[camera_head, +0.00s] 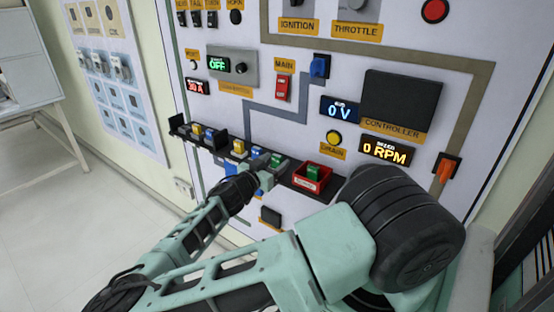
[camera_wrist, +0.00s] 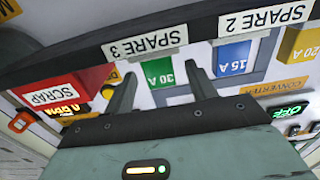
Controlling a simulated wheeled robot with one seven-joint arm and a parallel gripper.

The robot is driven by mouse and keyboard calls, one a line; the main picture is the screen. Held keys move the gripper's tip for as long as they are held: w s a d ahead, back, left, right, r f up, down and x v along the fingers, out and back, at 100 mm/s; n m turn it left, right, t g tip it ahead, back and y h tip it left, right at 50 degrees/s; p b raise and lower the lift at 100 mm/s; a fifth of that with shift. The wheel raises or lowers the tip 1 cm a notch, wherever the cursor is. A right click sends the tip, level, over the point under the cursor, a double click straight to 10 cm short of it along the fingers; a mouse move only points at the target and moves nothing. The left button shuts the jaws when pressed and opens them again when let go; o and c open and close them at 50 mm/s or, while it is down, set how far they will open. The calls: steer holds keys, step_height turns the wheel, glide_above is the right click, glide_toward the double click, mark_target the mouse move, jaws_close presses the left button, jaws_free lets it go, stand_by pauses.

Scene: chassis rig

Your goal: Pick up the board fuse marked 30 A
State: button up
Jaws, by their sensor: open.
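The green board fuse marked 30 A (camera_wrist: 158,72) stands in the rack beside the SPARE 3 label in the wrist view. It also shows in the head view (camera_head: 278,159), partly behind my gripper. My gripper (camera_wrist: 160,76) is open and empty, one finger on each side of the green fuse in the wrist picture. I cannot tell whether the fingers reach around it in depth. In the head view my gripper (camera_head: 267,168) is at the front of the rack. A blue fuse marked 15 A (camera_wrist: 232,58) and a yellow one marked 20 A (camera_wrist: 300,46) stand to its right.
The dark rack (camera_head: 220,141) runs along the panel. A red SCRAP tray (camera_head: 312,185) with another green fuse (camera_head: 314,172) in it is at the rack's right; the tray (camera_wrist: 58,88) appears left in the wrist view. The panel with switches and displays stands behind.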

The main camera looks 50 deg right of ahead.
steer(key=shift+w+d, duration=0.1)
steer(key=shift+d, duration=0.9)
steer(key=c, duration=1)
steer(key=shift+c, duration=0.2)
